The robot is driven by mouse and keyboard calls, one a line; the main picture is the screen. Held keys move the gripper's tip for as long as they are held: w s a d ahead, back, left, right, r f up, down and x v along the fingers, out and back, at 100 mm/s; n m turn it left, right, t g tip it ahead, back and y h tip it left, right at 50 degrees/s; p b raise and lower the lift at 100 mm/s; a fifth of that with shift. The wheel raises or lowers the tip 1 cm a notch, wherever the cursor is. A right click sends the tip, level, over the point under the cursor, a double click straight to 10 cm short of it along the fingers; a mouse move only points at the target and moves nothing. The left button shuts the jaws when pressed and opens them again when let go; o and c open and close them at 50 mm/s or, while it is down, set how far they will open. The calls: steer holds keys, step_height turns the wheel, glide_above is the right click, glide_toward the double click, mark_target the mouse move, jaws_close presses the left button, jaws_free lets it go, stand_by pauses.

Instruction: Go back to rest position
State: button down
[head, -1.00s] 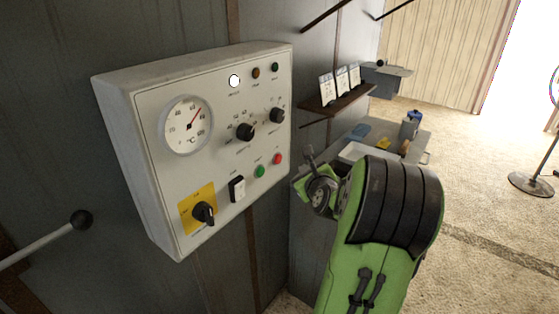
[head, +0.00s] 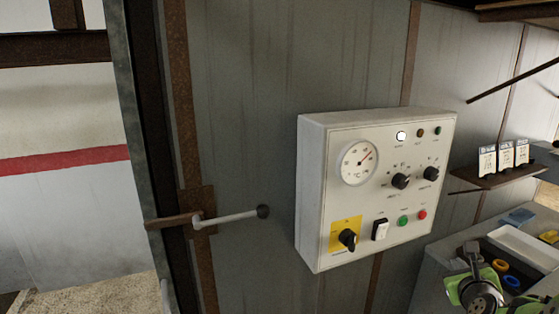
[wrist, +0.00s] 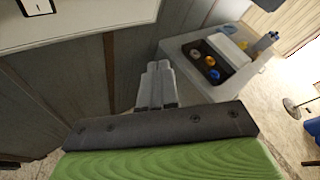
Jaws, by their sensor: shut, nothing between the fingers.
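My gripper (wrist: 157,85) shows in the wrist view with its two grey fingers together and nothing between them. It points out over the floor beside the wall, with the work counter (wrist: 225,85) ahead to its right. The underside part of a white control box (wrist: 85,22) is at the upper left of that view. In the head view, part of my green arm is at the lower right corner, in front of the counter. The fingers cannot be made out clearly there.
The control box (head: 312,200) with dial and knobs hangs on the grey wall. A lever with a black knob (head: 262,212) sticks out left of it. A small shelf (head: 500,178) holds cards. A white tray (head: 525,246) and coloured rings (head: 512,281) are on the counter.

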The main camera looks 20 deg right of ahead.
steer(key=a+r+n+g+y, duration=0.25)
steer(key=a+n+y, duration=0.35)
steer(key=a+n, duration=1.85)
steer(key=s+a+f+n+g+y, duration=0.2)
steer(key=s+a+n+g+y, duration=0.1)
steer(key=s+a+n, duration=1)
steer(key=s+a, duration=0.3)
steer(key=shift+s, duration=0.15)
steer(key=shift+d+n+g, duration=0.1)
steer(key=shift+n+g, duration=0.15)
